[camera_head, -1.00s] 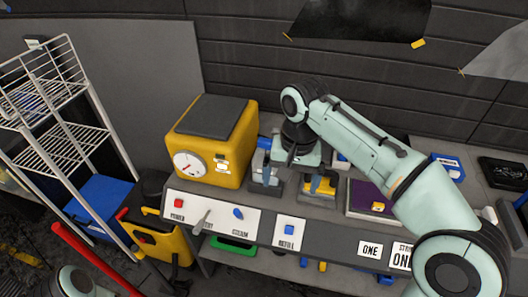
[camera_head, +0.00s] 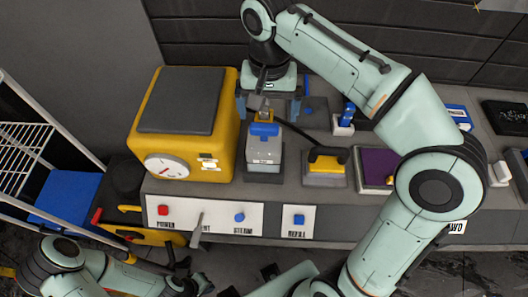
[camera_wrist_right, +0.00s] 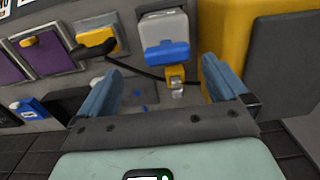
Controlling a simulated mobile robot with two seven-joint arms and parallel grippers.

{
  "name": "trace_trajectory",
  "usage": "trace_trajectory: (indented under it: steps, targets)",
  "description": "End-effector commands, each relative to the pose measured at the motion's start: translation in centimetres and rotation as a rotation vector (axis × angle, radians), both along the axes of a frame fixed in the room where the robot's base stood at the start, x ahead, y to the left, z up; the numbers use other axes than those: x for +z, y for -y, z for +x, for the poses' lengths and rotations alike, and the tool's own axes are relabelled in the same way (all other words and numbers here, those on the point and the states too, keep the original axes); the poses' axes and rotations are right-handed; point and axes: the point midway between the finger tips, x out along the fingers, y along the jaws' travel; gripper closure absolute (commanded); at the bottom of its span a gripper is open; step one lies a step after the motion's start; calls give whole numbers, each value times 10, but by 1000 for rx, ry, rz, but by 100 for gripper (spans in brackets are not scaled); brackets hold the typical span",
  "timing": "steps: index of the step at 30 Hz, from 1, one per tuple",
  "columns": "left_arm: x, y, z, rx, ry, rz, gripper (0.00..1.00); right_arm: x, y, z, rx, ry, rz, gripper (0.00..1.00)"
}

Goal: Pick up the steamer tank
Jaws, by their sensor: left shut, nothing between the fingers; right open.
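The likely steamer tank is a grey box with a blue cap (camera_head: 264,150), upright on the bench beside the yellow machine. A yellow fitting with a metal end sits at its back. It also shows in the right wrist view (camera_wrist_right: 165,28). My right gripper (camera_head: 268,108) is open and empty, its fingers apart on either side of the yellow fitting, just behind and above the tank; I cannot tell if they touch. Both fingers of the right gripper (camera_wrist_right: 162,68) show in the wrist view. My left gripper (camera_head: 180,268) is shut and empty, low in front of the bench.
The yellow gauge machine (camera_head: 187,125) stands close left of the tank. A yellow-handled block (camera_head: 326,162) and a purple pad (camera_head: 378,165) lie to the right. A black cable runs behind the tank. Labelled switches (camera_head: 205,215) line the bench front. A wire rack (camera_head: 22,150) stands left.

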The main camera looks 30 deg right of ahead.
Motion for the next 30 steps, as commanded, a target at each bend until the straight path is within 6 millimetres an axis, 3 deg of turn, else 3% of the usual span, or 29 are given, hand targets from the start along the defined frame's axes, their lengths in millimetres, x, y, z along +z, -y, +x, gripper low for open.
trace_trajectory:
  steps: [1,10,18,27,28,30]
  targets:
    - [-5,0,-3,0,-3,0,100,-11,0,0,-1,-3,-1,0]
    - [-10,0,-6,0,-6,0,100,-34,0,3,0,-1,1,0]
    - [-19,0,-11,0,-12,0,100,-72,-2,8,0,-1,1,0]
    - [-19,0,-11,0,-12,0,100,-76,-2,9,0,1,0,0]
    - [-19,0,-11,0,-12,0,100,-76,-2,9,0,1,0,6]
    - [-19,0,-11,0,-12,0,100,-76,-2,9,0,1,0,29]
